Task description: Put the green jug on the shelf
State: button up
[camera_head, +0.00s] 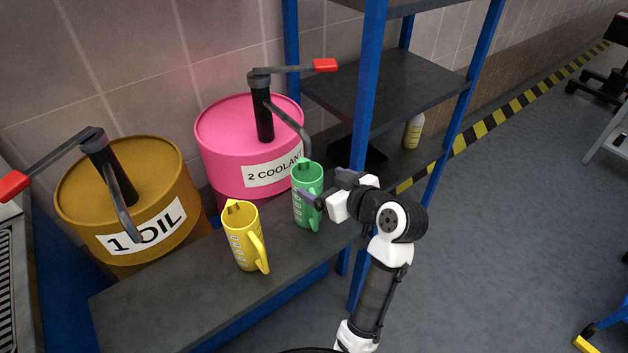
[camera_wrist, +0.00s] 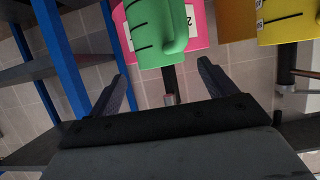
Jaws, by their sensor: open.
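The green jug (camera_head: 307,205) stands upright on a low dark bench, under the spout of the pink coolant drum. It also shows at the top of the wrist view (camera_wrist: 148,28), with its handle toward my gripper. My gripper (camera_head: 327,188) is open and empty, close to the right side of the jug. In the wrist view the two fingers (camera_wrist: 162,68) are spread, and the jug lies just beyond their tips, not clearly between them. The shelf (camera_head: 395,85) has blue posts and dark boards, and stands behind and right of the jug.
A yellow jug (camera_head: 243,235) stands on the bench (camera_head: 190,300) left of the green one. The pink drum (camera_head: 225,135) and the brown oil drum (camera_head: 160,185) carry pumps with red-tipped levers. A blue post (camera_head: 368,100) rises near my gripper. A bottle (camera_head: 412,132) sits on a lower shelf board.

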jog(key=v, duration=0.6)
